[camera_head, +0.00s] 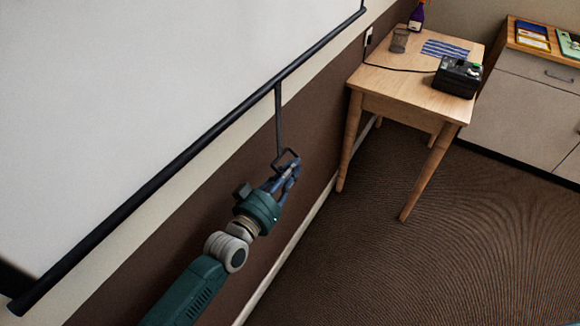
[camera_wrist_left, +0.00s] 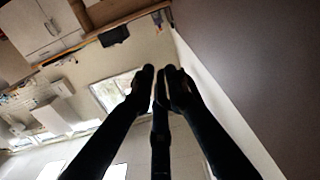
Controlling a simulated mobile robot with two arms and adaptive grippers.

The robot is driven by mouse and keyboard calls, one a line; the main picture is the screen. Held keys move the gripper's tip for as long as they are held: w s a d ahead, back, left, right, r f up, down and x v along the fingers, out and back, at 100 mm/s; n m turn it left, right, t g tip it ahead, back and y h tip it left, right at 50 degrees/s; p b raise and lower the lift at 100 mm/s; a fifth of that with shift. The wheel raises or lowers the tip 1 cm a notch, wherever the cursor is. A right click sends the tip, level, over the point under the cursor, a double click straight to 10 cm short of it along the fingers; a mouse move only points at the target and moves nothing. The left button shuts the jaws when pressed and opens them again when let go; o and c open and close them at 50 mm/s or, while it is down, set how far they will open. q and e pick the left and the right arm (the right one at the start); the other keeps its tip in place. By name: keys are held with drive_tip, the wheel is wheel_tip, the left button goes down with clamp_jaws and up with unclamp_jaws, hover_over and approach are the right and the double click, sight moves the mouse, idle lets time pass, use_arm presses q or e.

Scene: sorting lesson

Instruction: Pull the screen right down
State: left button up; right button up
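The white screen (camera_head: 150,75) hangs on the wall at the left in the head view, with a black bar (camera_head: 180,165) along its lower edge. A dark pull strap (camera_head: 279,120) hangs from the bar and ends in a small loop handle (camera_head: 283,153). My left gripper (camera_head: 293,167) is at this handle, its fingertips overlapping the loop. In the left wrist view its dark fingers (camera_wrist_left: 161,78) come close together at the tips. The handle does not stand out from the fingers there, so I cannot tell if they grip it. My right gripper is not in view.
A cabinet (camera_head: 525,100) is at the right. The carpet (camera_head: 400,270) in front is clear.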

use_arm(q)
drive_tip(key=shift+o, duration=0.6)
drive_tip(key=shift+r, duration=0.15)
wheel_tip(320, 180, up, 10)
drive_tip(key=shift+f, duration=0.1)
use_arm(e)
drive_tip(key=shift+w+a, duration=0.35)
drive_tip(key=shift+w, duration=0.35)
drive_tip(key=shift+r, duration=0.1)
